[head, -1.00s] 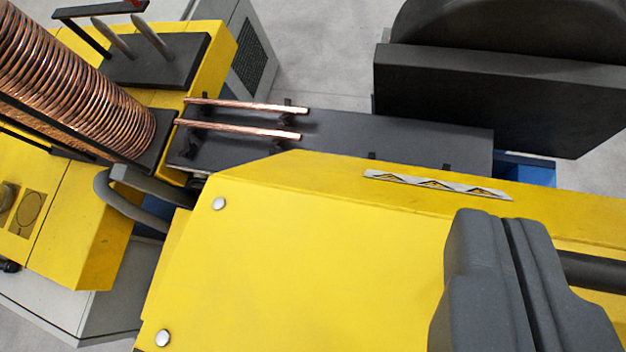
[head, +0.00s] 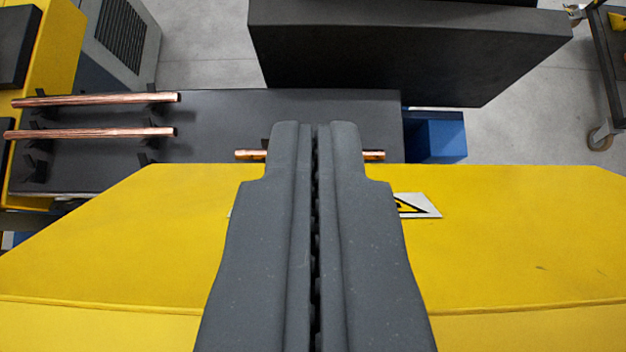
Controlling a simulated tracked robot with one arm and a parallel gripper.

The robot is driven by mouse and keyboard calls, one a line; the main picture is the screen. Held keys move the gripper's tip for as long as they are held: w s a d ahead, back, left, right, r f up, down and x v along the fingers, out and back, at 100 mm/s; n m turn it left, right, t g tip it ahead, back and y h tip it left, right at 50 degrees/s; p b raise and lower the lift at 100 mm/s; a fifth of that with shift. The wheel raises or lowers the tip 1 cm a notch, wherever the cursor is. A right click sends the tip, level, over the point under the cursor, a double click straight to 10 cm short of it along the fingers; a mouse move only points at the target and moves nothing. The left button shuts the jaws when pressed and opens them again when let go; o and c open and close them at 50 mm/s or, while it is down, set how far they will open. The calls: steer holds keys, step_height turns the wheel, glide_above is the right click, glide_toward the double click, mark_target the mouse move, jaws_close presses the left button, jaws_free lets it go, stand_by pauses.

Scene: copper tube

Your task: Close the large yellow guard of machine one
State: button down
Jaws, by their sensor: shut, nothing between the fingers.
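The large yellow guard (head: 120,250) spans the lower part of the head view, with a warning label (head: 420,205) partly hidden behind my gripper. My gripper (head: 316,130) is shut and empty, its two dark grey fingers side by side. The fingers lie in front of the guard in the picture, with their tips past its far edge. I cannot tell whether they touch it. A short copper tube (head: 374,155) shows on both sides of the fingertips, behind them.
Two copper tubes (head: 95,133) lie on supports on a dark bed (head: 220,125) at the left. A big black block (head: 400,50) stands beyond the bed. A blue part (head: 436,135) is right of the bed, and a wheeled cart (head: 605,80) is at the far right. Grey floor shows between.

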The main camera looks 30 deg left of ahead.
steer(key=shift+s+d+f+b, duration=0.15)
steer(key=shift+d+f+b, duration=0.1)
steer(key=shift+b, duration=0.1)
steer(key=shift+s+d+f+b, duration=0.4)
steer(key=shift+s+b, duration=0.25)
steer(key=shift+b, duration=0.25)
steer(key=shift+s+r, duration=0.1)
steer(key=shift+s, duration=0.05)
steer(key=shift+s+d+f+b, duration=0.35)
steer(key=shift+s+f, duration=0.1)
steer(key=shift+s, duration=0.05)
steer(key=shift+a, duration=0.1)
